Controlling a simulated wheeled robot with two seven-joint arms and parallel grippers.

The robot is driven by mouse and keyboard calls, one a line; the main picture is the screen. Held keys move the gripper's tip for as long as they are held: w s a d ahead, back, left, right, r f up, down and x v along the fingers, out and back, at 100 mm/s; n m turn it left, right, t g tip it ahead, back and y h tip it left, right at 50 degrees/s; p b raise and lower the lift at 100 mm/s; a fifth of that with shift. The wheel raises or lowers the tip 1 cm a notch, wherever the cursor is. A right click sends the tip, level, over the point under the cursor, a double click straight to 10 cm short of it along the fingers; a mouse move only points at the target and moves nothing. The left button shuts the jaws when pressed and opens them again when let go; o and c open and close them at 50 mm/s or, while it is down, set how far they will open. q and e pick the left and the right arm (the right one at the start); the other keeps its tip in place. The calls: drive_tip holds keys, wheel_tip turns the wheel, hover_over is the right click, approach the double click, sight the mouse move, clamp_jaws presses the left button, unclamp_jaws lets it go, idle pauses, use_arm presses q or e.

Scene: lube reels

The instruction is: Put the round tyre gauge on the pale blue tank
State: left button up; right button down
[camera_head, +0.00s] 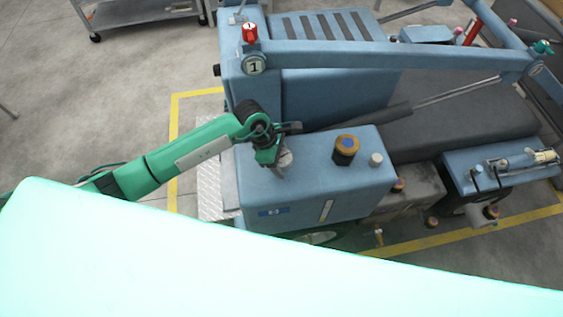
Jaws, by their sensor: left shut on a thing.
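The pale blue tank (315,195) is a box-shaped block in the middle of the view, with a flat top. My left gripper (276,165) is over the left part of the tank top, pointing down. It is shut on a small greyish round thing, which looks like the round tyre gauge (286,158). The gauge is partly hidden by the fingers, and it is at or just above the tank top; I cannot tell if it touches. My right gripper is not in view.
A black and orange cap (346,149) and a small grey knob (376,159) stand on the tank's right half. A blue frame (380,56) with a red knob (249,32) rises behind. A bright pale surface fills the bottom of the view.

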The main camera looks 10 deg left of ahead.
use_arm(q)
wheel_tip(320, 180, down, 2)
drive_tip(key=shift+f, duration=0.3)
drive_tip(key=shift+f, duration=0.2)
drive_tip(key=o, duration=1.2)
drive_tip(key=shift+r, duration=0.1)
